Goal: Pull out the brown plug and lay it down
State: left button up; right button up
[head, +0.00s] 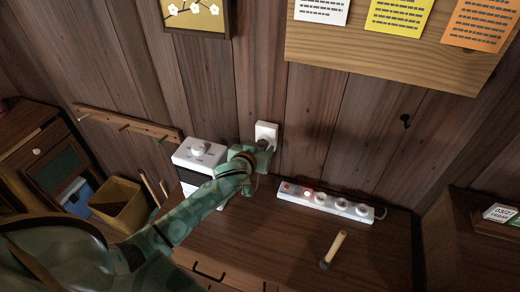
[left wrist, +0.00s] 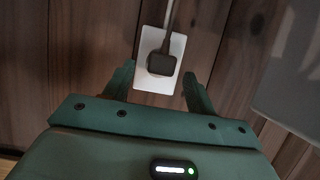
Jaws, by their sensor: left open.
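The brown plug (left wrist: 161,63) sits in a white wall outlet plate (left wrist: 173,82), with its cord running off the top of the left wrist view. In the head view the plug (head: 263,143) shows as a small dark shape low on the outlet plate (head: 266,129). My left gripper (left wrist: 158,74) is open, with one finger on each side of the plug and visible gaps between. In the head view my left gripper (head: 252,151) is at the outlet and partly hides the plug. My right gripper is not in view.
A white power strip (head: 325,202) with several sockets lies on the wooden cabinet top (head: 275,235). A wooden-handled tool (head: 335,247) is in front of it. A white appliance (head: 197,152) stands left of my gripper. The cabinet's front middle is clear.

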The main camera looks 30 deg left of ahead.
pick_arm(q)
jog(key=shift+w+a+f, duration=0.2)
jog(key=shift+w+f, duration=0.05)
jog(key=shift+w, duration=0.35)
jog(key=c, duration=1.1)
jog(key=shift+o, duration=0.2)
jog(key=shift+s, duration=0.1)
jog(key=shift+s+d, duration=0.1)
jog(key=shift+s+d+p, duration=0.2)
jog(key=shift+s+p, duration=0.2)
jog(key=shift+s, duration=0.5)
jog(key=shift+s+d+p, duration=0.25)
jog(key=shift+s+p, duration=0.15)
jog(key=shift+s, duration=0.55)
jog(key=shift+s+d+p, duration=0.2)
jog(key=shift+s+p, duration=0.2)
jog(key=shift+s, duration=0.5)
jog(key=shift+w+r, duration=0.1)
